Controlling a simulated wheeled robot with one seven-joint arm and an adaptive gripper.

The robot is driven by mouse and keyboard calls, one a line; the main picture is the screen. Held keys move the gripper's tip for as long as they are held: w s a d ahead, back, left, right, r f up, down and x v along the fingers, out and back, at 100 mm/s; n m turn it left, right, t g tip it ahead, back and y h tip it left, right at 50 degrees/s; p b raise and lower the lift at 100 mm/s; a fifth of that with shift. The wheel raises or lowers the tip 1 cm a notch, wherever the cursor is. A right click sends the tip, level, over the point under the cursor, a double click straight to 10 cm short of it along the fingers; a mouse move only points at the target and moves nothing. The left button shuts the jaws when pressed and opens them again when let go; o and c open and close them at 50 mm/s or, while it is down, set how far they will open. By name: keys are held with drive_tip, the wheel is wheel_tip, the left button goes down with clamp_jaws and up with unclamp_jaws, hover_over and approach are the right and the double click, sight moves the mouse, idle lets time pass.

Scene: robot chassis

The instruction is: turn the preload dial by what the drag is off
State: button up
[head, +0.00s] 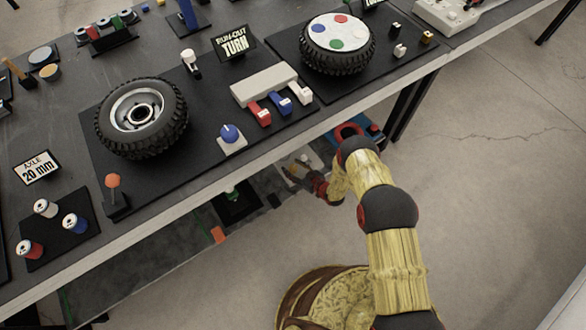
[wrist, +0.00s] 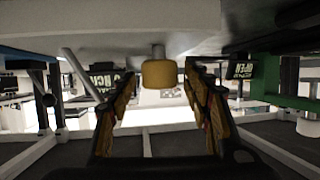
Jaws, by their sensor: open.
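My gripper (head: 303,178) reaches in below the front edge of the table in the head view. In the wrist view my gripper (wrist: 160,92) is open, one finger on each side. A yellow knob (wrist: 158,74) hangs on a short stem from a pale surface above. It sits in line with the gap between the fingers, and I see no finger touching it. I cannot tell for sure whether it is the preload dial. A blue knob on a white base (head: 230,138) stands on the tabletop. I can read no drag value.
The tabletop holds a wheel (head: 141,118), a tyre with coloured spots (head: 337,43), red, blue and white levers (head: 278,104) and an orange-topped stick (head: 115,192). The table's front edge passes above my gripper. Dark signs (wrist: 240,68) and posts stand beyond the fingers.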

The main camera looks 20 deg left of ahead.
drive_tip(key=shift+c, duration=1.1)
drive_tip(key=c, duration=0.9)
drive_tip(key=shift+c, duration=0.2)
drive_tip(key=shift+a, duration=0.1)
drive_tip(key=m+t+h, duration=0.2)
drive_tip(key=shift+a+m, duration=0.1)
drive_tip(key=shift+m, duration=0.3)
drive_tip(key=shift+m+t+h, duration=1.6)
drive_tip(key=shift+m+h, duration=0.2)
drive_tip(key=shift+m, duration=0.1)
drive_tip(key=o, duration=1.2)
drive_tip(key=shift+c, duration=0.2)
